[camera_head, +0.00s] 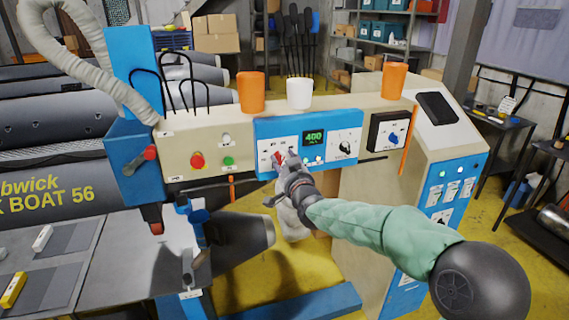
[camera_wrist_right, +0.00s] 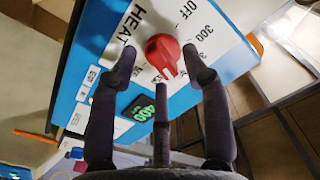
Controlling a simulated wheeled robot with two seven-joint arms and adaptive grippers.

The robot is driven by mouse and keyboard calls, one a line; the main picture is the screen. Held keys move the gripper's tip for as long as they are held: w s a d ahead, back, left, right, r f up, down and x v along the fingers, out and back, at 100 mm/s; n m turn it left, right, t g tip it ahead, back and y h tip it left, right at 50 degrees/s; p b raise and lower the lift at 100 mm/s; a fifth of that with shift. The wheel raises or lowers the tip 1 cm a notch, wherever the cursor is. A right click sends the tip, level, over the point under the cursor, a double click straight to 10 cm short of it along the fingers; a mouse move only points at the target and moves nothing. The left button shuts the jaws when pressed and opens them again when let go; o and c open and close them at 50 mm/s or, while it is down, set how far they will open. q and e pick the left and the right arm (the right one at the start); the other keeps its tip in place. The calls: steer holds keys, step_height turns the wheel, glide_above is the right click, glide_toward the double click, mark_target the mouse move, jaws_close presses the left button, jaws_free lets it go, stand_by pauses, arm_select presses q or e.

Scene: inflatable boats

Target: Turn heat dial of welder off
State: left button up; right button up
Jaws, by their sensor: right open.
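The welder (camera_head: 210,148) has a blue control panel (camera_head: 263,128) on its front with a lit green display (camera_head: 314,136) reading 400. The red heat dial (camera_wrist_right: 162,52) is on that panel in the right wrist view, beside the printed words HEAT and OFF and numbers 300. Its narrow end points down in that picture. My right gripper (camera_head: 287,163) is at the panel, largely covering the dial in the head view. In the wrist view its fingers are open, with one on each side of the dial; contact cannot be told. My left gripper is not in view.
Orange cups (camera_head: 251,92) and a white cup (camera_head: 299,93) stand on the welder's top. A red button (camera_head: 197,160) and a green button (camera_head: 228,161) are left of the panel. A blue knob (camera_head: 393,139) is to the right. Yellow floor lies below.

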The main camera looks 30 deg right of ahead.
steer(key=shift+c, duration=0.3)
jaws_close()
